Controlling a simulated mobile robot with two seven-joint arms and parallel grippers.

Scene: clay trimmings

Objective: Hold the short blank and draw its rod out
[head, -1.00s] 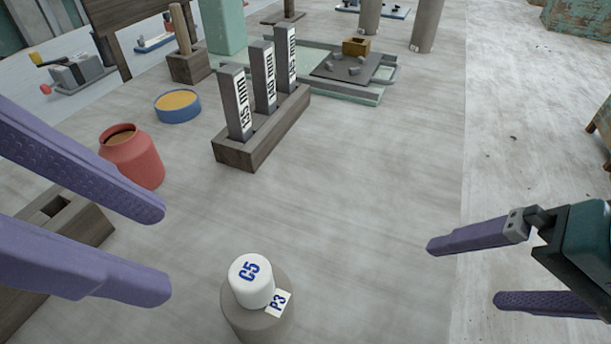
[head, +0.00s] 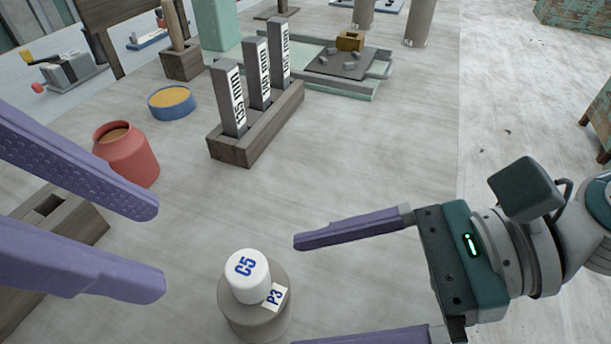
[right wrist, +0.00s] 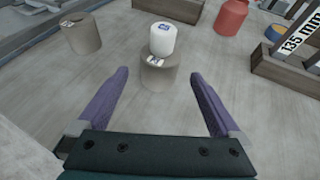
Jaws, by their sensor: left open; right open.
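A short white cylinder marked C5 (head: 247,276) stands upright on a grey round stand marked P3 (head: 250,318); I take it for the short blank. In the right wrist view the white cylinder (right wrist: 163,40) and its stand (right wrist: 158,74) lie ahead, beyond the fingertips. No rod shows on it. My left gripper (head: 160,248) is open and empty, left of the stand. My right gripper (head: 297,292) is open and empty, right of the stand, its fingers pointing towards it; it also shows in the right wrist view (right wrist: 158,88). Neither gripper touches the cylinder.
A wooden rack (head: 236,150) holds upright grey bars with mm labels. A red jar (head: 134,160), a blue-rimmed bowl (head: 171,112) and a slotted wooden block (head: 75,228) stand left. Another grey stand (right wrist: 80,37) shows in the right wrist view. The table's middle is clear.

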